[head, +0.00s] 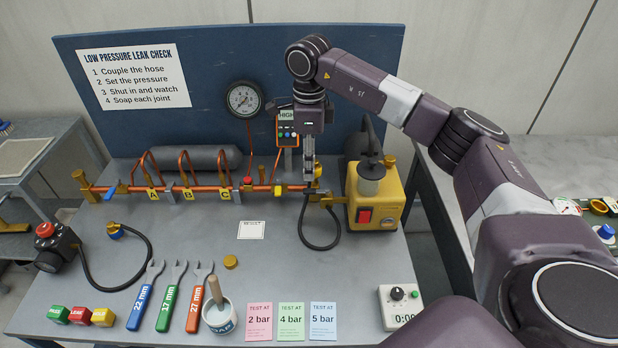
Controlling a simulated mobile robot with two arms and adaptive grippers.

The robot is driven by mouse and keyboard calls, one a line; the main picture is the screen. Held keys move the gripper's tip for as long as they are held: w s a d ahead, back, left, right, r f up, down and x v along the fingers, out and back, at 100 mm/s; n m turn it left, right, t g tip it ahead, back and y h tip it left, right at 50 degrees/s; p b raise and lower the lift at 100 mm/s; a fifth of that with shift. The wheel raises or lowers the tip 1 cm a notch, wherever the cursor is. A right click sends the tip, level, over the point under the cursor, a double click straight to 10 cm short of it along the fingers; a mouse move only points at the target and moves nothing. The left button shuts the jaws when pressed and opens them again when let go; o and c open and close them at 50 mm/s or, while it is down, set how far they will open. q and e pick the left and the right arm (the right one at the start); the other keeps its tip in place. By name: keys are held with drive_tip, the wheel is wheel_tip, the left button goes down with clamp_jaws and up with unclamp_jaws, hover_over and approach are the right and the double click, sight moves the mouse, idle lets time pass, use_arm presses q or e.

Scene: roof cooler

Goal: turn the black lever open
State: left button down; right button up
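My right gripper (310,176) points down at the right end of the orange pipe (210,188), just left of the yellow pump unit (377,200). I see its fingers nearly edge-on, so their gap is hidden. The brass fitting (322,200) at the pipe's end is right below the fingertips. I cannot clearly make out a black lever; a small dark part (312,190) shows at the fingertips, and the gripper may cover the rest. Whether the fingers touch it cannot be told. My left gripper is not in view.
A blue lever (109,193) and a yellow lever (277,190) sit on the pipe. A black hose (304,225) loops below the fitting. A handheld meter (288,132) and a round gauge (243,99) are behind. Wrenches (172,295), a pot (219,316) and cards (291,321) lie in front.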

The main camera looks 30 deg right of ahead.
wheel_tip(320, 180, up, 6)
drive_tip(key=shift+f, duration=0.25)
idle(0.5)
